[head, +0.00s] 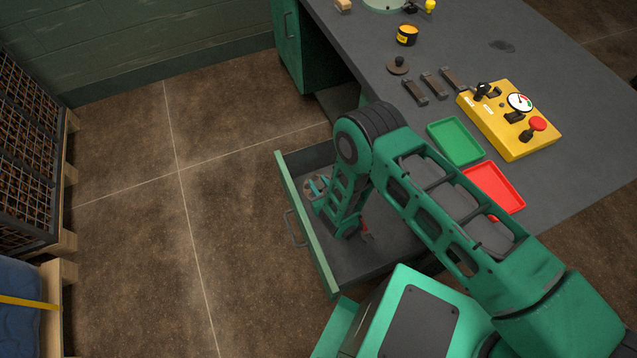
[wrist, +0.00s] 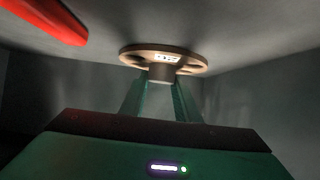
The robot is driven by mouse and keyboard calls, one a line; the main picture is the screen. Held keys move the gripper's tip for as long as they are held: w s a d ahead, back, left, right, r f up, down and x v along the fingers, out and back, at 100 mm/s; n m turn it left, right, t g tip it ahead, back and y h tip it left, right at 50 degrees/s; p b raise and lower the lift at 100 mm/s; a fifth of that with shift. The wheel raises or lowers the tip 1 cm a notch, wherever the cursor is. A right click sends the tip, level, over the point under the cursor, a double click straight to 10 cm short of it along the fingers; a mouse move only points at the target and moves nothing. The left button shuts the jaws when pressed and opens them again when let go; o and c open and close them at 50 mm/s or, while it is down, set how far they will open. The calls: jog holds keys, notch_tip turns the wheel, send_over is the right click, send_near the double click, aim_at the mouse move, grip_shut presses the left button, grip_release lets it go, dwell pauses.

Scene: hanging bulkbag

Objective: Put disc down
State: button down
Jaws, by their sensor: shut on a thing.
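A tan disc (wrist: 195,61) with holes, a small label and a central hub is in the wrist view. My gripper (wrist: 161,82) is shut on the hub, one green finger on each side. In the head view the disc (head: 311,187) shows at the left side of the open drawer (head: 382,257), with my gripper (head: 320,190) at it. The disc is close to the drawer's grey floor, but I cannot tell whether it touches. Part of the disc is hidden behind the fingers and my arm.
A red bar-shaped thing (wrist: 45,20) lies near the disc; red also shows in the drawer (head: 367,233). The drawer's walls are close around my gripper. The desk (head: 470,45) above holds a green tray (head: 456,141), a red tray (head: 495,187) and a yellow control box (head: 510,140).

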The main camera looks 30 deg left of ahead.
jog(key=c, duration=1.3)
grip_release()
jog(key=shift+c, duration=0.2)
